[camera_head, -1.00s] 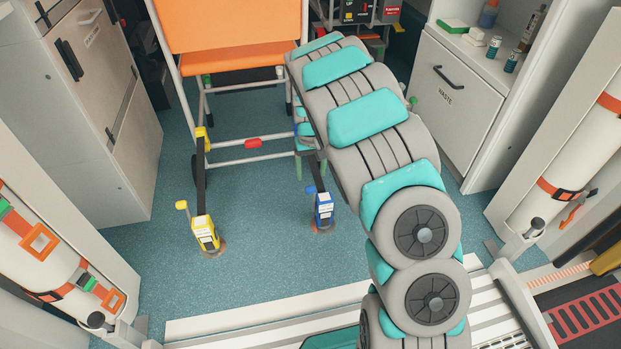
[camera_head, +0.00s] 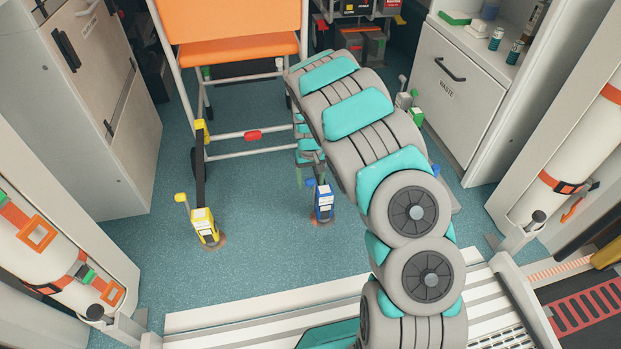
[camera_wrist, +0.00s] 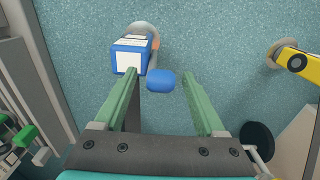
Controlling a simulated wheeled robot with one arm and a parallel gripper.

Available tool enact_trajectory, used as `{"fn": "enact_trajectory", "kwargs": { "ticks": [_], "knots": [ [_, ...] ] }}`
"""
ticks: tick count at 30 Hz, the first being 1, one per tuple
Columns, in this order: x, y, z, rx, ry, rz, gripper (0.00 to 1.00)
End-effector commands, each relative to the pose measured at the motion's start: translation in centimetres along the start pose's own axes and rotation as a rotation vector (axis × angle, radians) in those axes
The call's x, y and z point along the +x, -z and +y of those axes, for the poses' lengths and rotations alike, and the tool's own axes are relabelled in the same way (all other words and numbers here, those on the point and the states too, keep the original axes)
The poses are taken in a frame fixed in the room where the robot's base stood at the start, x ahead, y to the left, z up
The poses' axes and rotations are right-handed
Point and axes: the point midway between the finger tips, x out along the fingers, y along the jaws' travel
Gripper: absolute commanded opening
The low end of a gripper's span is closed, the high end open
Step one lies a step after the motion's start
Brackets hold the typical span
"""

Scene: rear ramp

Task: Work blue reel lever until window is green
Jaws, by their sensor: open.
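The blue reel (camera_head: 323,203) stands on the floor ahead, with its blue lever (camera_head: 311,183) sticking out at the upper left. In the wrist view the reel (camera_wrist: 131,57) has a pale, white-looking window on its face; I see no green there. The rounded blue lever end (camera_wrist: 161,82) lies between the green fingers of my gripper (camera_wrist: 162,75), apart from the right finger. The left finger overlaps the reel's lower edge in the picture; contact cannot be told. My gripper is open. In the head view my arm hides part of it.
A yellow reel (camera_head: 204,226) with its own lever stands to the left of the blue one; part of it shows in the wrist view (camera_wrist: 298,62). An orange-seated chair (camera_head: 240,52) stands behind. A waste cabinet (camera_head: 455,95) is at right. Floor between the reels is clear.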

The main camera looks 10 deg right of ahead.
Motion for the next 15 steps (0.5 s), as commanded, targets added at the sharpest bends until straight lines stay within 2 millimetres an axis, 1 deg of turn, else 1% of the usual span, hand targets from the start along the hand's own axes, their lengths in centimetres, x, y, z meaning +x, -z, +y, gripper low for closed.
{"fn": "enact_trajectory", "kwargs": {
  "ticks": [1,2,15],
  "knots": [
    [-0.01,0.00,0.00,0.000,0.000,0.000,0.70],
    [-0.02,0.00,0.00,0.000,0.000,0.000,0.67],
    [-0.03,-0.01,0.00,0.000,0.000,0.000,0.17]
  ]
}}
